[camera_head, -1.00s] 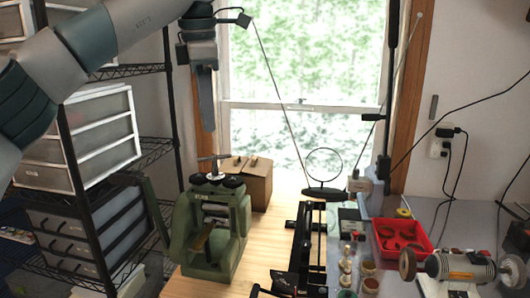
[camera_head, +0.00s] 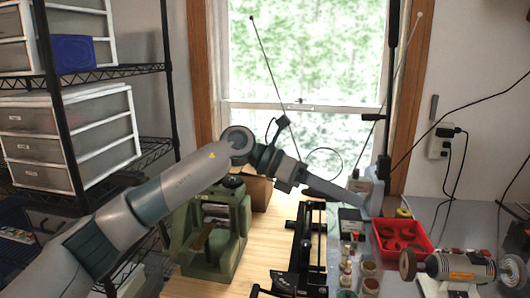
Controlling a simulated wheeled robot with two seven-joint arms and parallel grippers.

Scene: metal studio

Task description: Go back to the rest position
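My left arm comes in from the lower left, bends over the green machine and points to the right. My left gripper (camera_head: 345,196) is above the middle of the bench, in front of the window and the thin ring at the back. It is seen from the side, so I cannot tell whether its fingers are open or shut. No object shows in it. My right gripper is not in view.
The green rolling machine (camera_head: 217,232) stands on the wooden bench below my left arm, hiding part of a cardboard box (camera_head: 260,193). A black rail fixture (camera_head: 305,245), red tray (camera_head: 402,238) and grinder (camera_head: 460,267) stand to the right. Shelves with drawers (camera_head: 75,138) fill the left.

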